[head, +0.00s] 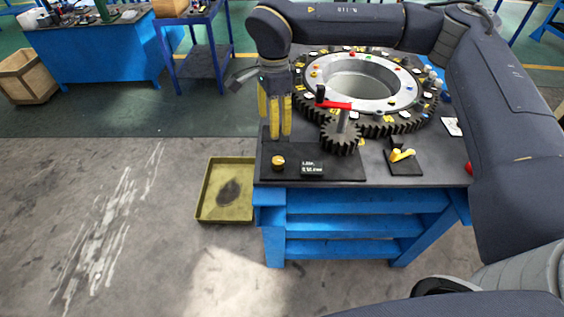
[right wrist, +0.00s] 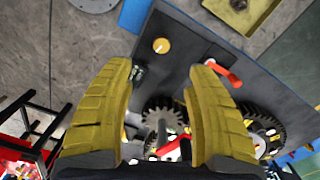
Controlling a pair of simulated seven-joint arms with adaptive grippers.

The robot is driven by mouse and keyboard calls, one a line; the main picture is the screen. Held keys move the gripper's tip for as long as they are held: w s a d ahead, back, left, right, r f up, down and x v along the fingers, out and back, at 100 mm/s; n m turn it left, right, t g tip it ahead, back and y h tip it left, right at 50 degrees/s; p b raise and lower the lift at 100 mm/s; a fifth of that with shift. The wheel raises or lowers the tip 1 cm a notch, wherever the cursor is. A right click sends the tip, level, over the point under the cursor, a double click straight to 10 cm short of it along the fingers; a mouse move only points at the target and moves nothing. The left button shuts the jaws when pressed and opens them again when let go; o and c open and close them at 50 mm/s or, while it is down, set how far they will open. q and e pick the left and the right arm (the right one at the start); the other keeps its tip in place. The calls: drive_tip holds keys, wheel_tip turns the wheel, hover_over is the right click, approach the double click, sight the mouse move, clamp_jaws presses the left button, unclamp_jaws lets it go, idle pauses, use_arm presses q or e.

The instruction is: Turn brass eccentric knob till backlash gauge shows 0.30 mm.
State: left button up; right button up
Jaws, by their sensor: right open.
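The brass knob (head: 278,162) sits on a dark plate (head: 340,174) at the table's front left corner; it also shows in the right wrist view (right wrist: 160,46). The small backlash gauge (head: 311,167) is beside it, its digits too small to read surely. My right gripper (head: 280,136) points down with yellow fingers apart and empty, appearing just behind the knob. In the right wrist view the knob lies beyond the gap between the fingertips (right wrist: 160,68), apart from both. A toothed pinion (head: 340,138) stands right of the gripper, below a red crank (head: 333,104). My left gripper is out of view.
The large ring gear (head: 365,85) fills the table's back. A yellow lever on a black base (head: 403,154) is at right. An olive tray (head: 226,190) lies on the floor left of the blue table. The red crank stands close to my right gripper's right side.

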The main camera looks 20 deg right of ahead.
sight(278, 160)
drive_tip(key=f, duration=1.1)
drive_tip(key=d+f, duration=0.1)
drive_tip(key=f, duration=0.5)
drive_tip(key=shift+w, duration=0.1)
drive_tip(key=shift+o, duration=0.3)
clamp_jaws()
